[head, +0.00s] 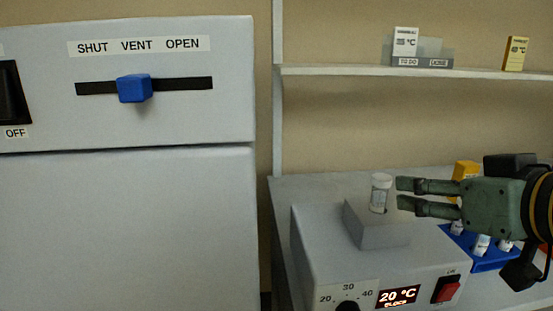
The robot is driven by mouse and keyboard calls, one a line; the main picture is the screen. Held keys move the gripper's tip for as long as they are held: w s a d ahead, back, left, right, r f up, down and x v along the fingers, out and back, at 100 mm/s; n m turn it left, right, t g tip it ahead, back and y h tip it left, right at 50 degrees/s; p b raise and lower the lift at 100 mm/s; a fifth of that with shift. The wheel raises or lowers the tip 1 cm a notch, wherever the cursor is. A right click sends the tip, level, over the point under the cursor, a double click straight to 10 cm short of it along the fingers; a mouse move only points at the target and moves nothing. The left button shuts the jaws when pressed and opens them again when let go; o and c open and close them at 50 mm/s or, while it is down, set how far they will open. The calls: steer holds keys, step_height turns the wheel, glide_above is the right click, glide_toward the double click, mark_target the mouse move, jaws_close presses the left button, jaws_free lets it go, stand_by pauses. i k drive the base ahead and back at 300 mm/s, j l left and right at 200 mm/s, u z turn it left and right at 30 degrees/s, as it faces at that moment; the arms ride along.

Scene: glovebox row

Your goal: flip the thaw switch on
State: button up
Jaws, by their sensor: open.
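A red rocker switch (446,290) sits at the right of the front panel of a grey block heater (318,236). A small label above it seems to read ON; I cannot tell which way the rocker is tipped. A capped clear vial (380,193) stands upright in the raised block on top. My gripper (401,194) is open, its fingers pointing left, just right of the vial in the picture and above the switch. Nothing shows between the fingers.
A dial (347,306) marked 20, 30, 40 is left of the display, partly cut off. A large cabinet with a blue slider (135,88) fills the left. A shelf (400,72) holds cards.

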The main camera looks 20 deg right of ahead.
mark_target(448, 291)
steer(key=k+j, duration=0.1)
steer(key=k, duration=0.4)
steer(key=k+j, duration=0.1)
steer(key=k, duration=0.4)
